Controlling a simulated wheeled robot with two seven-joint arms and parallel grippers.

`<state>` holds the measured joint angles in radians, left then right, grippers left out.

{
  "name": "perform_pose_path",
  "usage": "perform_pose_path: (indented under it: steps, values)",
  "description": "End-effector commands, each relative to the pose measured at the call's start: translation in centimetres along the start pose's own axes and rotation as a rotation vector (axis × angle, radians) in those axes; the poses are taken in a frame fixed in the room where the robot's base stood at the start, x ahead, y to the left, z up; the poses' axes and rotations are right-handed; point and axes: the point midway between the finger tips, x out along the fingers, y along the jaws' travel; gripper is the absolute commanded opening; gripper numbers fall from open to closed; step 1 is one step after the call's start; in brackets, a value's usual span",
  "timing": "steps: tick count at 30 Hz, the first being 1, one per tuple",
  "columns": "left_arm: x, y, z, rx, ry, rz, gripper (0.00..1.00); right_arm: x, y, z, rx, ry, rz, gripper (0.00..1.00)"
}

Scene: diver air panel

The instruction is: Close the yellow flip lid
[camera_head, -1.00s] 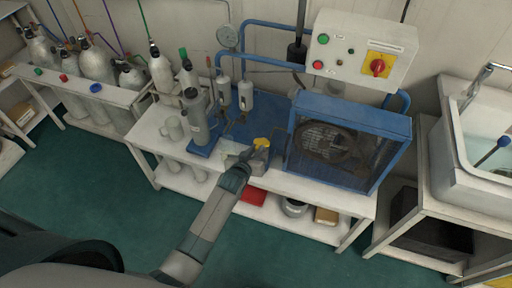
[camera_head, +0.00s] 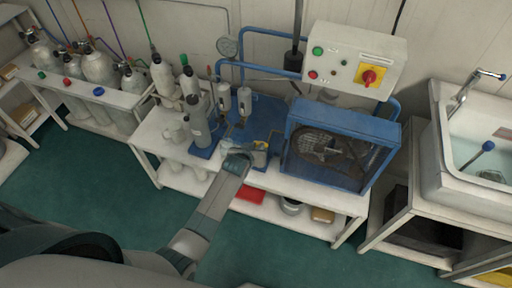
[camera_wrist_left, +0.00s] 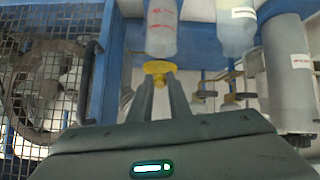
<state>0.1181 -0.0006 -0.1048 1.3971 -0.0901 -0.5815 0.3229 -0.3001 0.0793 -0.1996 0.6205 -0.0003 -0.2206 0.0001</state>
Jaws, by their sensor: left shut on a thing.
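The yellow flip lid (camera_head: 262,146) is small and sits at a grey box (camera_head: 261,159) on the front of the white bench, left of the blue fan unit. My left gripper (camera_head: 254,149) reaches it from the left front and partly hides it. In the left wrist view the yellow lid (camera_wrist_left: 160,67) lies at the tips of my left gripper's fingers (camera_wrist_left: 161,85), which are shut on it. The lid's hinge and its exact angle cannot be made out. My right gripper is not in view.
The blue caged fan unit (camera_head: 338,147) stands close to the right of the gripper. A grey cylinder (camera_head: 197,125) on a blue base stands to the left, with two hanging filter bottles (camera_head: 244,101) behind. A control box (camera_head: 354,60) is on the wall.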

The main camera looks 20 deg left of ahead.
Motion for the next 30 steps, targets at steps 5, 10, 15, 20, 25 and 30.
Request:
perform_pose_path:
  steps: [5, 10, 15, 20, 25, 30]
  values:
    - [0.0, 0.15, -0.97, 0.0, 0.016, 0.003, 0.0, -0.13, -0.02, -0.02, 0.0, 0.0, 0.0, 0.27]
    - [0.0, 0.17, -1.03, 0.0, 0.018, 0.004, 0.0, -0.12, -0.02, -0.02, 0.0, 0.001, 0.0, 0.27]
    - [0.0, 0.17, -1.01, 0.0, 0.017, 0.003, 0.33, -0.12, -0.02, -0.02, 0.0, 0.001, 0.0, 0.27]
    - [0.0, 0.12, -0.69, 0.0, 0.011, 0.002, 0.33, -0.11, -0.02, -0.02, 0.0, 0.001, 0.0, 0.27]
    - [-0.05, 0.1, -0.52, 0.0, 0.009, 0.002, 0.33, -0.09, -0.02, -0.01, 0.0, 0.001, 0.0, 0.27]
    - [-0.55, 0.08, -0.42, 0.0, 0.008, 0.002, 0.33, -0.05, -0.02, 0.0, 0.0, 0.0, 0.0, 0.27]
